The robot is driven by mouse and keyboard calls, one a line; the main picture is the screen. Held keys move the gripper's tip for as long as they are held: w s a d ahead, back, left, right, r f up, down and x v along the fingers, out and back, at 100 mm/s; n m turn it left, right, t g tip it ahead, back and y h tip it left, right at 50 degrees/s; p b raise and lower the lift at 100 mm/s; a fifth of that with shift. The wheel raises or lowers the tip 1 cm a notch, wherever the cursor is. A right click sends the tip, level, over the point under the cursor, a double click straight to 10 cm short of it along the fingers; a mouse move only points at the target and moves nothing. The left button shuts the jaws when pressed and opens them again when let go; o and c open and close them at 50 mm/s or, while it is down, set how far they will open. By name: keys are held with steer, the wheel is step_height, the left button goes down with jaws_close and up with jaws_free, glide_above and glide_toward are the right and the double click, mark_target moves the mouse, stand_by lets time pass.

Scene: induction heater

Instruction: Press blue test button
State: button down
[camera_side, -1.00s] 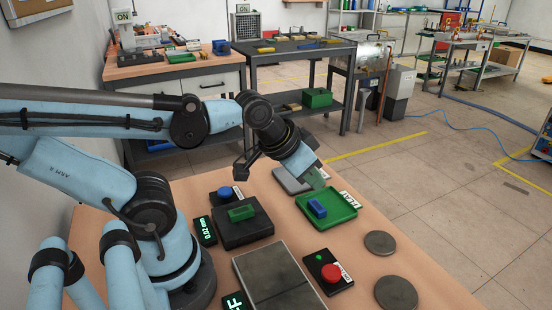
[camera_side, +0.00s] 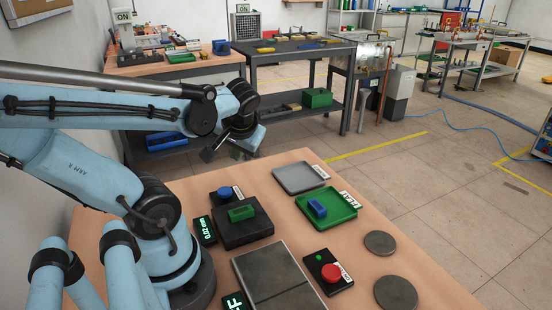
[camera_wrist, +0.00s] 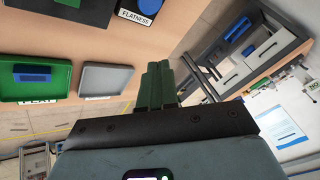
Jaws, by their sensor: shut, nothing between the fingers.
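The blue button (camera_side: 225,193) sits on a small black box with a white label at the back left of the table. In the wrist view, the blue button (camera_wrist: 150,6) shows at the top edge, beside a label reading FLATNESS. My gripper (camera_side: 238,152) is raised near the table's back edge, appearing above the button in the side view and apart from it. The wrist view shows its green fingers (camera_wrist: 160,84) together and empty.
A black block (camera_side: 262,228) bearing a green part (camera_side: 241,213) stands just in front of the button, beside a display (camera_side: 205,230). A grey tray (camera_side: 300,178), a green tray (camera_side: 343,222) with a blue block (camera_side: 317,208), and a red button (camera_side: 331,272) are to the right.

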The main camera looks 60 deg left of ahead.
mark_target(226, 191)
steer(key=s+a+n+g, duration=0.2)
steer(key=s, duration=0.1)
steer(key=shift+a+r+y, duration=0.4)
steer(key=shift+f, duration=0.1)
steer(key=shift+f, duration=4.3)
steer(key=shift+f, duration=0.2)
steer(key=shift+f, duration=0.25)
steer(key=shift+f, duration=0.5)
steer(key=shift+r, duration=0.95)
